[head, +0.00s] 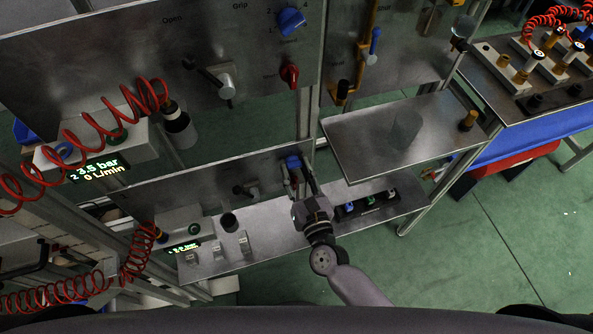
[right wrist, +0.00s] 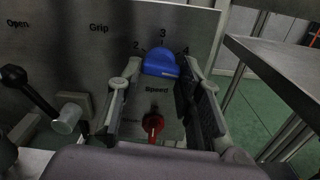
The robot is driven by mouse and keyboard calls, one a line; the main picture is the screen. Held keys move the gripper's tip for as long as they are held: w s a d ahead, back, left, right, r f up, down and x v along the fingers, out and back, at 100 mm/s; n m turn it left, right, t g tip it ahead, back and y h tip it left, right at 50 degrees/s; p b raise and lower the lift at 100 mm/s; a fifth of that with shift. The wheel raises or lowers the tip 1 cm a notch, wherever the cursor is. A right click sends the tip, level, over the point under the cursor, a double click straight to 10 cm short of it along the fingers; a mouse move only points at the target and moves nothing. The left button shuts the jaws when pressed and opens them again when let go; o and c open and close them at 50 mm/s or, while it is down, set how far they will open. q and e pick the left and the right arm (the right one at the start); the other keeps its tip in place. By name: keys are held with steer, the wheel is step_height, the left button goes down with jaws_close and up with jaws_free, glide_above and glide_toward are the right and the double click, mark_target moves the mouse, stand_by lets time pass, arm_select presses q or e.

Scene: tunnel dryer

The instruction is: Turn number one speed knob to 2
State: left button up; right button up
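A blue speed knob (right wrist: 160,62) sits on the lower metal panel, with the marks 2, 3 and 4 around it and the word Speed below it. In the head view it shows as a small blue spot (head: 293,162). I cannot tell clearly which mark it points to. My right gripper (head: 299,180) reaches up to this panel. In the right wrist view its fingers (right wrist: 160,76) are apart, one on each side of the blue knob, with a gap visible at the sides. My left gripper is not in view.
A red knob (right wrist: 153,125) lies below the blue one, and a black-handled lever (right wrist: 60,115) is to the left. The upper panel carries another blue knob (head: 291,21) and red knob (head: 290,75). A metal shelf (head: 360,150) juts out on the right.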

steer(key=c, duration=0.6)
